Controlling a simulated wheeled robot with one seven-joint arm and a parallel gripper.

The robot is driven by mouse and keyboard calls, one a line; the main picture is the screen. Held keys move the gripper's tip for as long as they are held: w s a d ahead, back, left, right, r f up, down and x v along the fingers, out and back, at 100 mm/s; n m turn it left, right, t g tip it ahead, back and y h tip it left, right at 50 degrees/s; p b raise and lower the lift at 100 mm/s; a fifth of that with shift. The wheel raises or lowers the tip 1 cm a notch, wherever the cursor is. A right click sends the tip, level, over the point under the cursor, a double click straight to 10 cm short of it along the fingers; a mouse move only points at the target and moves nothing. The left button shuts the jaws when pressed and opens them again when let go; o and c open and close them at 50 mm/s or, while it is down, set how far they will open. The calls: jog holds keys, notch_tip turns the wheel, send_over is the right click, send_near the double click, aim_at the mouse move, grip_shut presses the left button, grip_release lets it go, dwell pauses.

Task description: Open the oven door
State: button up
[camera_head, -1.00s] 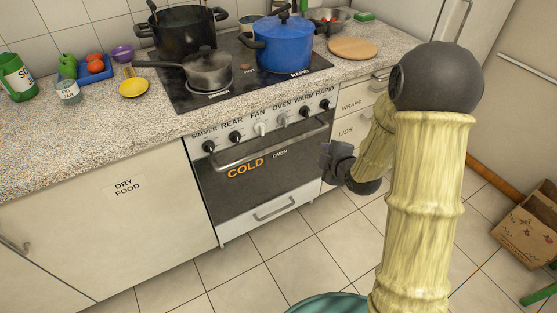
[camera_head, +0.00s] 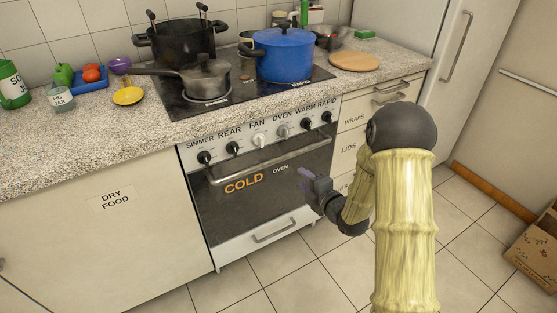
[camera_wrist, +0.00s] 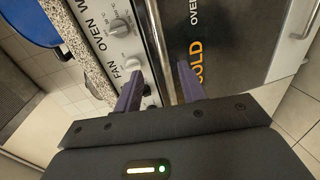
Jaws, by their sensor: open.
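The oven door (camera_head: 237,212) is shut, with a dark front panel marked COLD and OVEN. Its silver bar handle (camera_head: 265,158) runs across the top, below the row of knobs. My gripper (camera_head: 308,177) is in front of the right part of the door, lower in the picture than the handle. In the wrist view my open gripper (camera_wrist: 159,82) has its two purple fingers on either side of the handle (camera_wrist: 159,45), which passes between them in the picture. I cannot tell whether they touch it. The dark door panel (camera_wrist: 210,45) shows at the right there.
A white drawer (camera_head: 266,238) is under the oven door. Knobs (camera_head: 258,140) line the panel above. A blue pot (camera_head: 283,57) and a grey pan (camera_head: 205,80) stand on the cooktop. The tiled floor (camera_head: 290,280) in front is clear.

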aim_at(280, 161)
jog(key=b+x, duration=0.1)
jog(key=x, duration=1.4)
jog(key=shift+w+a+f, duration=0.1)
jog(key=shift+w+a, duration=0.1)
jog(key=shift+w, duration=0.05)
jog(key=shift+w+a, duration=0.2)
jog(key=shift+a, duration=0.05)
jog(key=shift+d, duration=0.1)
grip_shut()
